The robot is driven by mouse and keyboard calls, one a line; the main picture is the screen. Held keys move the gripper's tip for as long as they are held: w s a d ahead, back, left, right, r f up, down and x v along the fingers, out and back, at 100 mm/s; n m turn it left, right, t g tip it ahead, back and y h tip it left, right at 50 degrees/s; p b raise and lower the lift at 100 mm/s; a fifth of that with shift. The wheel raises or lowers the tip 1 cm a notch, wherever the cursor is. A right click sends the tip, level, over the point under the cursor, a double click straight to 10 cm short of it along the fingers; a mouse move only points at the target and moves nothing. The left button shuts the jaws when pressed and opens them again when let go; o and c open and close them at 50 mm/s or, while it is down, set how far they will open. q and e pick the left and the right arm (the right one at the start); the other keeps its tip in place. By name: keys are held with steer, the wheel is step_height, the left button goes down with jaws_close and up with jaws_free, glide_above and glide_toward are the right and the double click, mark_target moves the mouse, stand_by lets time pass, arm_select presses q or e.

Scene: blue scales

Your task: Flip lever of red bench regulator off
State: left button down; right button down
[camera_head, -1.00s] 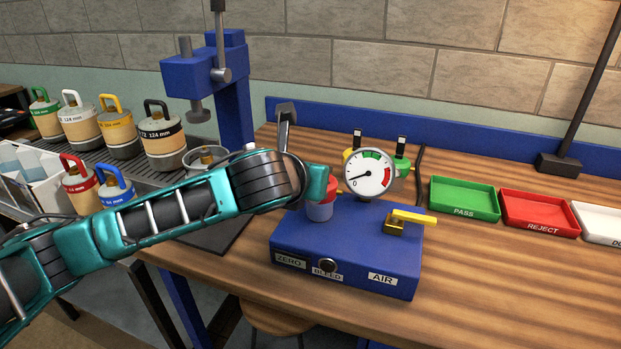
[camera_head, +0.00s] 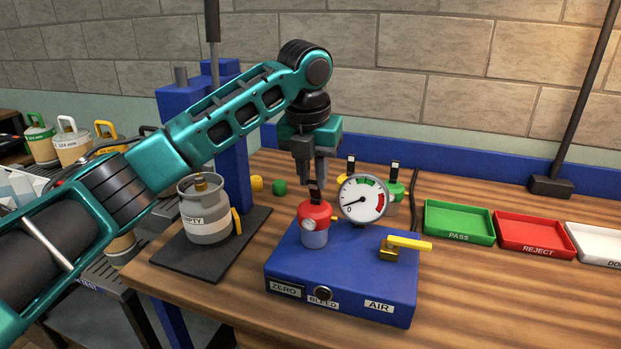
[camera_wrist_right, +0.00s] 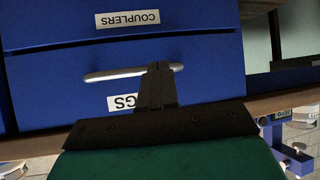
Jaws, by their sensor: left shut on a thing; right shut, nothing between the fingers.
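The red regulator (camera_head: 314,213) stands upright on the blue bench box (camera_head: 345,268), with a small gauge on its front and a black upright tab on top. My left gripper (camera_head: 315,182) points straight down above it and is shut on that black tab. The fingertips partly cover the tab. A yellow lever (camera_head: 408,242) lies sideways on the box above the AIR label. Which part is the regulator's own lever is too small to tell. My right gripper (camera_wrist_right: 160,85) is shut and empty in the right wrist view, before a blue drawer (camera_wrist_right: 130,62) with a silver handle.
A round dial gauge (camera_head: 362,199) stands close right of the red regulator, with a green regulator (camera_head: 394,192) behind it. A grey cylinder (camera_head: 205,210) stands on a dark plate at left. Green (camera_head: 459,222) and red (camera_head: 536,235) trays lie right; the front-right tabletop is clear.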

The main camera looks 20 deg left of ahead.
arm_select(q)
steer(key=shift+w+r+g, duration=0.1)
steer(key=shift+w+g, duration=0.75)
steer(key=shift+g, duration=0.65)
steer(key=shift+w+g, duration=0.15)
steer(key=shift+g, duration=0.15)
steer(key=c, duration=1.1)
jaws_free()
steer(key=shift+o, duration=0.7)
steer(key=shift+d+r, duration=0.1)
